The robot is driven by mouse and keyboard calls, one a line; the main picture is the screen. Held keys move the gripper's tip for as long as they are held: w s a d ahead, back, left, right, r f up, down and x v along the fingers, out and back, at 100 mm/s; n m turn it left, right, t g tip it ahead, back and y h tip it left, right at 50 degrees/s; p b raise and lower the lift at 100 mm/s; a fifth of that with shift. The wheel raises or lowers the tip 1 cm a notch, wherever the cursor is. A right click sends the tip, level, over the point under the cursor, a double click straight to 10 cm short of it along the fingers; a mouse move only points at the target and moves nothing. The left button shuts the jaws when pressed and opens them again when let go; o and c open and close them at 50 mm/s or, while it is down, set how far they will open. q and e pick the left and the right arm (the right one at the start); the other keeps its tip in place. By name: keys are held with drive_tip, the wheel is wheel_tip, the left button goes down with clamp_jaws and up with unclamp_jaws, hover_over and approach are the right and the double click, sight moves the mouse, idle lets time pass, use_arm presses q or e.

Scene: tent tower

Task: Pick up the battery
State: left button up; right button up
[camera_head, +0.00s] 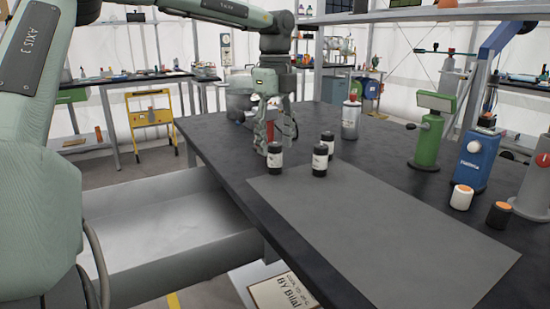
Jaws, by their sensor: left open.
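Three short black cylinders with pale bands, which look like the batteries, stand upright on the dark table (215,138). One battery (275,160) stands at the left, one (320,162) at the front right, and one (328,143) behind that. My left gripper (268,135) points down at the left battery, with its fingers open. The fingertips are at or just behind the battery's top; I cannot tell whether they touch it. My right gripper is out of view.
A grey mat (385,225) covers the table's front and is mostly clear. A silver red-topped canister (351,119) stands behind the batteries. A green device (430,135) and a blue device (474,160) stand at right, near white (461,198) and black (498,216) orange-topped cylinders.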

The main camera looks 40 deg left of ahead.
sight(275, 144)
use_arm(q)
wheel_tip(275, 144, down, 4)
drive_tip(key=shift+w+a+f, duration=0.15)
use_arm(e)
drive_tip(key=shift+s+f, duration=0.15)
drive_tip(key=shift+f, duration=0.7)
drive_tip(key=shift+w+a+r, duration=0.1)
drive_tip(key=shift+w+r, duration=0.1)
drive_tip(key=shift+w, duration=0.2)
use_arm(q)
drive_tip(key=shift+c, duration=1.2)
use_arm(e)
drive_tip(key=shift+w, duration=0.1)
use_arm(q)
drive_tip(key=c, duration=0.7)
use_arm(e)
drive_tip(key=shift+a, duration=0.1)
use_arm(q)
drive_tip(key=shift+c, duration=1.3)
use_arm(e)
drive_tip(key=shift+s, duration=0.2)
use_arm(q)
clamp_jaws()
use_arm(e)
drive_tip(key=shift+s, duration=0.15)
